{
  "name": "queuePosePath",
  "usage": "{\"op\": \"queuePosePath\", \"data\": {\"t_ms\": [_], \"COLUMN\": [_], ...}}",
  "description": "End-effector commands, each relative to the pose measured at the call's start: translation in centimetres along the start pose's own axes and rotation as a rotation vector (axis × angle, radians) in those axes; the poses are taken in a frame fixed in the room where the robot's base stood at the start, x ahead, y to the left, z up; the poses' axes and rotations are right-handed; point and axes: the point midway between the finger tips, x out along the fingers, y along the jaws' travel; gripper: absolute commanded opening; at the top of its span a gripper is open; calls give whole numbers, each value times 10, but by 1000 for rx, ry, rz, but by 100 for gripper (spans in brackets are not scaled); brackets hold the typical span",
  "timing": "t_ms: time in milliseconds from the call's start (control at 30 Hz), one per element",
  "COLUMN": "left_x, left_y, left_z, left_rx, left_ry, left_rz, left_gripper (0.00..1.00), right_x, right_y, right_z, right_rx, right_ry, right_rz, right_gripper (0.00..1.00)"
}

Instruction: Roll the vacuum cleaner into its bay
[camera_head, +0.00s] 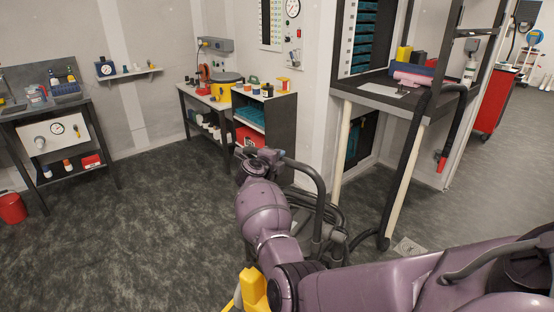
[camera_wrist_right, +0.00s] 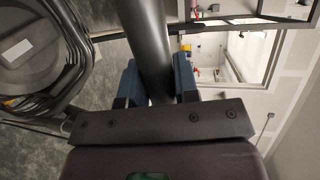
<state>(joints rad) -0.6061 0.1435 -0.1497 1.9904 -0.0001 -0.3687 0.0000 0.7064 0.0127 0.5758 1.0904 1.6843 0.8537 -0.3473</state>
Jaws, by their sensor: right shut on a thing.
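My right gripper (camera_wrist_right: 157,82) is shut on a dark grey tube handle (camera_wrist_right: 147,35), with a blue finger pad on each side of it. I cannot tell which space is the bay. My left gripper is out of view.
A tall dark-framed bench (camera_head: 385,92) with pale legs stands just beyond the handle. A thick black hose (camera_head: 404,180) hangs down its side. A low dark cabinet (camera_head: 279,130) stands at the back wall. The floor (camera_head: 130,225) to the left is clear.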

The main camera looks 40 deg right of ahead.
Motion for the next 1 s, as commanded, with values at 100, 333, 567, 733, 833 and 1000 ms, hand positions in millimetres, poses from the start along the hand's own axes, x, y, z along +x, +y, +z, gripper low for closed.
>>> {"op": "queuePosePath", "data": {"t_ms": [100,333,567,733,833,1000], "left_x": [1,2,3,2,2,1], "left_y": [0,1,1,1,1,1], "left_z": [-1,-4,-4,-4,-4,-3], "left_rx": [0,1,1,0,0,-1], "left_ry": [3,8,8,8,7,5], "left_rz": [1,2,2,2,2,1], "left_gripper": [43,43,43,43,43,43], "right_x": [0,0,0,0,0,-1], "right_y": [1,1,1,0,0,-1], "right_z": [0,0,0,0,0,1], "right_rx": [-1,-1,0,0,0,0], "right_ry": [0,0,0,0,0,0], "right_rz": [2,2,1,0,0,0], "right_gripper": [0,0,50,54,54,54]}}
